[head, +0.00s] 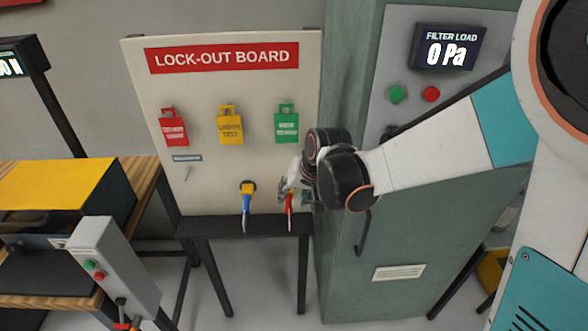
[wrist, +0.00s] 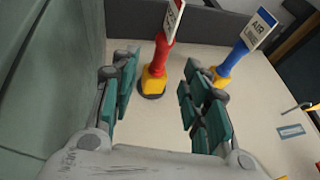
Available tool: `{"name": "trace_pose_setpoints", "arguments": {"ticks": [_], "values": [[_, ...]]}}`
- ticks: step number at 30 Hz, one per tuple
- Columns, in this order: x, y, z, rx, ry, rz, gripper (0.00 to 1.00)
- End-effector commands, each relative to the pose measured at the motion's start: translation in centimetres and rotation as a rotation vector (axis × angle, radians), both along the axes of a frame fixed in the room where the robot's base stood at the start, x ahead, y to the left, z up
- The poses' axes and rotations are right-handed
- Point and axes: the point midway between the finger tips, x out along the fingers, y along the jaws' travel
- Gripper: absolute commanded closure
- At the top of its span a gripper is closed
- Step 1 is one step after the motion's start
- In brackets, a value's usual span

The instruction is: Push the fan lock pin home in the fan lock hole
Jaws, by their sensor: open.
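A red pin with a yellow collar (wrist: 158,62) is seated at a dark round ring (wrist: 151,96) on the board face. I take it for the fan lock pin, but its white tag is cut off and unreadable in the wrist view. The red pin also shows low on the board in the head view (head: 289,204). My gripper (wrist: 160,82) is open, with one finger on each side of the red pin and visible gaps between. In the head view my gripper (head: 290,187) is at the board's lower right, partly hidden by my wrist. The hole's inside is hidden.
A blue pin tagged AIR (wrist: 232,62) stands right of the red one in the wrist view, close to my right finger. A dark shelf (head: 222,226) runs below the board (head: 220,100). A green cabinet (head: 420,220) stands close on the right.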

Motion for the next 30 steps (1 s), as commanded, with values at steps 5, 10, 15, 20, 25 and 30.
{"name": "trace_pose_setpoints", "arguments": {"ticks": [5,10,15,20,25,30], "values": [[1.1,0.7,-2.8,0.000,0.000,0.000,0.58],[1.8,1.0,-4.2,0.000,0.000,0.000,0.58],[2.0,1.2,-4.7,0.000,0.000,-0.001,0.58],[2.1,1.2,-4.7,0.000,0.000,-0.001,0.58],[2.0,1.2,-4.7,0.000,0.000,-0.001,0.76],[2.0,1.2,-4.7,0.000,0.000,-0.001,1.00]]}}
